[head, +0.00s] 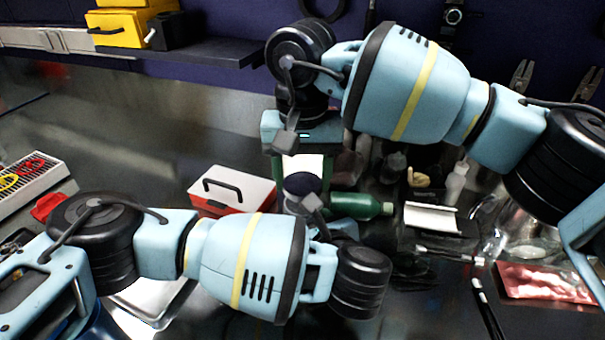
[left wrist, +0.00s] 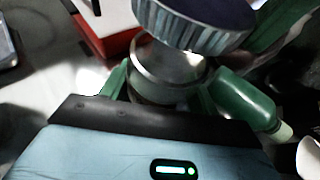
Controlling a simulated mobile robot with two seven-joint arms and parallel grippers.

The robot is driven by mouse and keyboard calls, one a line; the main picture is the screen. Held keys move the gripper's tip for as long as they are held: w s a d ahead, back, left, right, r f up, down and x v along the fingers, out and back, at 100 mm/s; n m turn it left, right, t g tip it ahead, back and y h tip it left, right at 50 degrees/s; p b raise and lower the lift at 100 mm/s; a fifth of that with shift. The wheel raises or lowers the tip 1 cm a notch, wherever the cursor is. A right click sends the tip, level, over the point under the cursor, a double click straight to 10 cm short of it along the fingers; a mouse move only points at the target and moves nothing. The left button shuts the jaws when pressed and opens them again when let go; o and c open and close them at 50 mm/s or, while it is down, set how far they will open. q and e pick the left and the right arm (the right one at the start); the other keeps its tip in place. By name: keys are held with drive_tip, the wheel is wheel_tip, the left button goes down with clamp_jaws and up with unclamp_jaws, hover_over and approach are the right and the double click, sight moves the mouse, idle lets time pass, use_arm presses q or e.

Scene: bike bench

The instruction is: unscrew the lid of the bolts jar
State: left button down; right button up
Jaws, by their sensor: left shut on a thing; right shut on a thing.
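The bolts jar shows in the left wrist view as a shiny clear body (left wrist: 165,72) between my left gripper's green fingers (left wrist: 160,92), which are shut on it. The lid (left wrist: 195,24), with a ridged grey rim and dark blue top, is above the jar, cut off by the top edge. I cannot tell whether lid and jar touch. In the head view the lid's dark top (head: 302,183) lies between the green fingers of my right gripper (head: 302,172), which points down from above and is shut on it. My left gripper's fingers are hidden behind its wrist there.
A red and white toolbox (head: 230,191) stands left of the jar. A green bottle (head: 356,205) lies close on the right. Beyond it are a white tray (head: 431,217) and small bottles. A shelf (head: 200,52) with a yellow case (head: 130,24) is at the back left.

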sight(303, 184)
drive_tip(key=shift+r, duration=2)
use_arm(q)
drive_tip(key=shift+c, duration=1.5)
unclamp_jaws()
use_arm(e)
drive_tip(key=shift+s+f, duration=0.1)
drive_tip(key=shift+s, duration=0.05)
